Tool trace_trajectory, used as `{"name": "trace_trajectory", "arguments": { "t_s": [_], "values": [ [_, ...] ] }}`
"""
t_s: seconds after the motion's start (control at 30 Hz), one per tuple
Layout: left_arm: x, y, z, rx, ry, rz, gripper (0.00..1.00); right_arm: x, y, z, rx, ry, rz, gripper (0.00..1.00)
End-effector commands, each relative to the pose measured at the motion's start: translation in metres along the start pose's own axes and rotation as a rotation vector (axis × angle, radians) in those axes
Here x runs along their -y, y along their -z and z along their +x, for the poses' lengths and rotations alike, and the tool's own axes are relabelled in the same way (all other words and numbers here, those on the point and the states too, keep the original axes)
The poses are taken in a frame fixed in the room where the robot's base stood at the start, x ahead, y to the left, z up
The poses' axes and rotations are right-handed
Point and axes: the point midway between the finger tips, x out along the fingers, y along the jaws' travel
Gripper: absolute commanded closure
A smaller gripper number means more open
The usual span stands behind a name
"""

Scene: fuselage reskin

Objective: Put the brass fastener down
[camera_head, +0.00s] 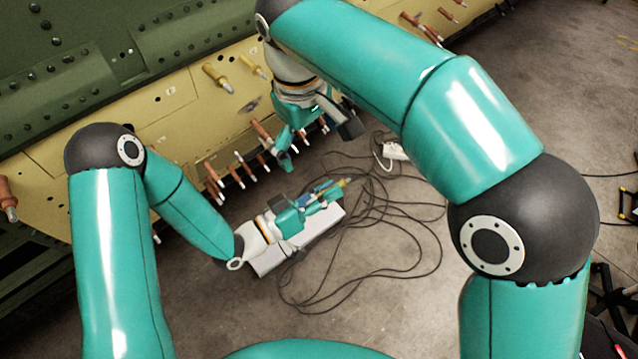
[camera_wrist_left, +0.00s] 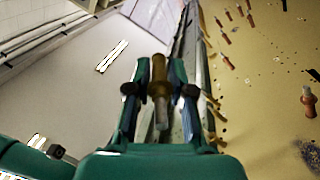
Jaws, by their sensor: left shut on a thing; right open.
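My left gripper (camera_head: 328,192) is shut on the brass fastener (camera_head: 343,183), whose yellowish end sticks out past the fingertips. In the left wrist view the brass fastener (camera_wrist_left: 159,72) stands between the two fingers of the left gripper (camera_wrist_left: 159,90), its brass end pointing away and its paler shank toward the palm. In the head view the left gripper is over a pale grey box-like surface (camera_head: 298,246); the gap between them cannot be told. My right gripper (camera_head: 318,143) is open, beside the yellow panel, above the left one in the picture. Nothing shows between its fingers.
The yellow fuselage panel (camera_head: 120,190) carries several protruding copper-coloured fasteners (camera_head: 213,172) and two brass ones (camera_head: 216,75). Green skin (camera_head: 60,60) lies above it. Black cables (camera_head: 400,270) and a white plug block (camera_head: 396,151) lie on the concrete floor.

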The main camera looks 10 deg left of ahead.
Motion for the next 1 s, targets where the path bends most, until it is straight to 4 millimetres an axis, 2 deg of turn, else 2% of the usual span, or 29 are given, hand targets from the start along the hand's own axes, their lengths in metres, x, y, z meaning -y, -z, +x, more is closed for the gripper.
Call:
{"name": "trace_trajectory", "arguments": {
  "t_s": [0.27,0.43,0.57,0.63,0.77,1.0],
  "values": [
    [0.015,-0.019,0.021,0.088,-0.153,-0.015,1.00,0.000,0.000,0.000,0.000,0.000,0.000,0.00],
    [0.019,-0.024,0.026,0.113,-0.192,-0.022,1.00,0.000,0.000,0.000,0.000,0.000,-0.018,0.25],
    [0.019,-0.025,0.026,0.117,-0.197,-0.023,1.00,0.000,0.002,0.000,-0.008,-0.001,-0.102,0.47],
    [0.019,-0.025,0.026,0.117,-0.197,-0.023,1.00,0.001,0.004,0.000,-0.021,0.001,-0.186,0.56],
    [0.019,-0.025,0.026,0.116,-0.196,-0.023,1.00,0.008,0.012,0.003,-0.059,0.019,-0.408,0.56],
    [0.019,-0.025,0.026,0.115,-0.196,-0.023,1.00,0.030,0.022,0.015,-0.177,0.071,-0.910,0.56]
  ]
}}
